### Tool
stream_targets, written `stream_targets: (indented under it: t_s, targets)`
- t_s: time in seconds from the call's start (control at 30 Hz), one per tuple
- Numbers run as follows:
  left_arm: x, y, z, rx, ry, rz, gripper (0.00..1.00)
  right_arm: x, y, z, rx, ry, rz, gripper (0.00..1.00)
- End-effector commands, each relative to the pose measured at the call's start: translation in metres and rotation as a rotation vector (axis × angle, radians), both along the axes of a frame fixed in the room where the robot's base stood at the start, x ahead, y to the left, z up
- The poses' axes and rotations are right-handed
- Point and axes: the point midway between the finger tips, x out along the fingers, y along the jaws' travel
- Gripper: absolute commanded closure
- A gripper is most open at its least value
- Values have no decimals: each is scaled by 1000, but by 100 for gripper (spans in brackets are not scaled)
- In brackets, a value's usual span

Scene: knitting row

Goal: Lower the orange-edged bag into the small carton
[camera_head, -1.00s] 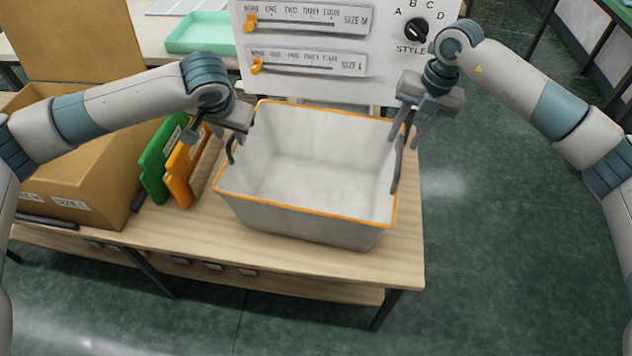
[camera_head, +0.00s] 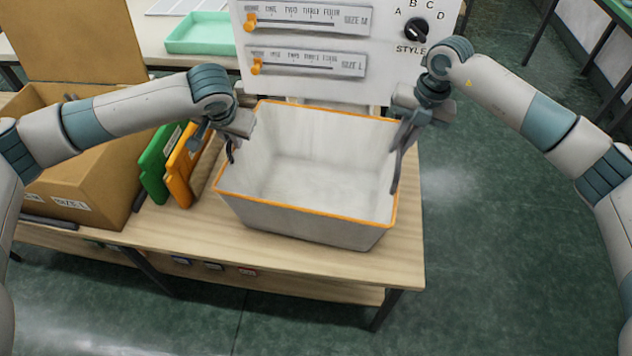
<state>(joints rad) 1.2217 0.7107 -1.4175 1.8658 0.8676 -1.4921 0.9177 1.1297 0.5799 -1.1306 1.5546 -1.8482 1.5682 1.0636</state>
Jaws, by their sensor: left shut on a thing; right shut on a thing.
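The orange-edged bag (camera_head: 300,215) is a pale grey, open-topped, box-shaped bag standing upright on the wooden table. It looks empty inside. My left gripper (camera_head: 230,143) is shut on the dark left handle at its left rim. My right gripper (camera_head: 402,145) is shut on the dark right handle (camera_head: 396,172) at its right rim. The gripper bodies partly hide both handles. An open brown carton (camera_head: 85,185) stands at the left with a flap raised; its label seems to read SIZE L. I see no other carton.
Green (camera_head: 155,165) and orange (camera_head: 181,170) upright folders stand between carton and bag. A white panel (camera_head: 300,85) with sliders and a style knob (camera_head: 416,30) is behind the bag. A mint tray (camera_head: 203,34) lies further back. The table's front strip is bare.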

Motion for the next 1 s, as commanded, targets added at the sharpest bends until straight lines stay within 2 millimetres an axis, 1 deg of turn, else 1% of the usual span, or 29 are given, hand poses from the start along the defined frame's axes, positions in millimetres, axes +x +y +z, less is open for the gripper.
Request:
stream_targets:
  t_s: [0.2,0.37,0.8,1.0]
  targets:
    - [0,0,2,0,-1,0,100,0,0,2,1,-1,0,100]
    - [0,0,8,0,-1,0,100,0,0,8,1,-1,0,100]
    - [0,0,41,0,-1,0,100,0,0,41,1,-1,0,100]
    - [0,0,50,0,-1,0,100,0,0,50,0,0,0,100]
